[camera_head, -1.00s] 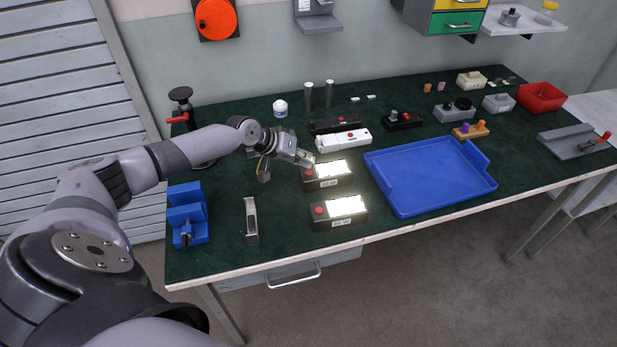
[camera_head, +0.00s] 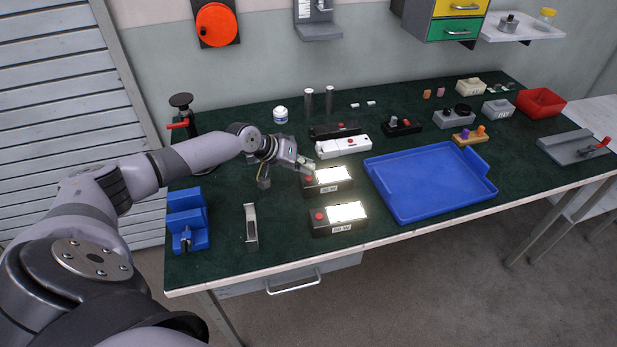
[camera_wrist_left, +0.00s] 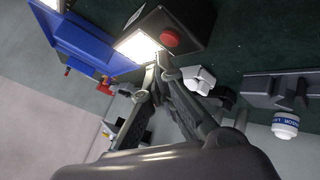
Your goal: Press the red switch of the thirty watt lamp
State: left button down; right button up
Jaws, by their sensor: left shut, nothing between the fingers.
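Two dark lamp housings with lit white panels and red switches stand on the green bench top. The far lamp (camera_head: 341,185) has its red switch (camera_head: 309,180) at its left end. The near lamp (camera_head: 322,229) has its red switch (camera_head: 319,216) at left too. Both have front wattage labels, too small to read surely. My left gripper (camera_head: 309,168) is shut and empty, its tips just behind and above the far lamp's switch. In the left wrist view the shut fingertips (camera_wrist_left: 160,65) appear beside the lit panel (camera_wrist_left: 138,46), near the red switch (camera_wrist_left: 170,38); contact cannot be told.
A white switch box (camera_head: 343,147) and a black one (camera_head: 334,131) lie behind the far lamp. A blue tray (camera_head: 430,207) is to the right. A blue vise-like block (camera_head: 187,205) and a grey metal piece (camera_head: 251,228) lie left. Bench space between is clear.

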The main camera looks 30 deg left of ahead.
aim_at(306, 176)
pick_arm(q)
jog(key=shift+f, duration=0.1)
dwell(0.3)
jog(key=shift+f+b, duration=0.3)
jog(key=shift+f, duration=0.05)
jog(key=shift+f, duration=0.2)
dwell(0.5)
jog(key=shift+r, duration=0.1)
jog(key=shift+r+p, duration=0.5)
jog(key=shift+r, duration=0.1)
notch_tip(306, 176, up, 6)
jog(key=p, duration=0.5)
dwell(0.4)
